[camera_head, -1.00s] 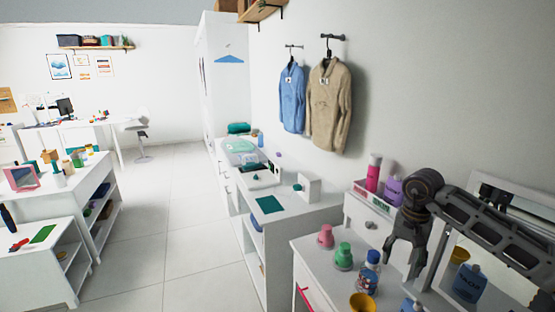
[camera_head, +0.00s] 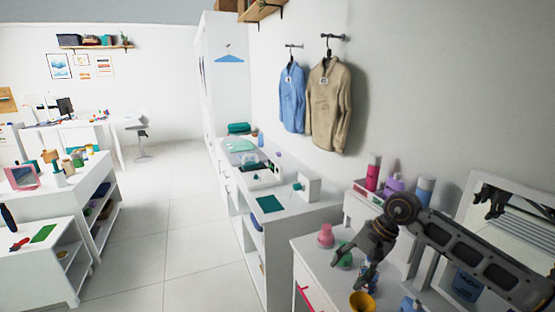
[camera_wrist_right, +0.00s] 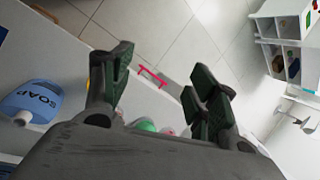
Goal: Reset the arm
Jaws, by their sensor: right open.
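My right gripper (camera_head: 350,270) reaches in from the right over the white dresser in the head view, its fingers pointing down and left. It is open and empty. In the wrist view its dark green finger pads (camera_wrist_right: 160,78) stand apart with nothing between them. The gripper partly covers a green item (camera_head: 344,250) and a blue bottle on the dresser; I cannot tell whether it touches them. My left gripper is in no view.
A pink item (camera_head: 325,236) and a yellow cup (camera_head: 361,302) stand on the dresser close to the gripper. A soap bottle (camera_wrist_right: 32,102) and a mirror (camera_head: 510,220) are to the right. The floor (camera_head: 185,230) is clear.

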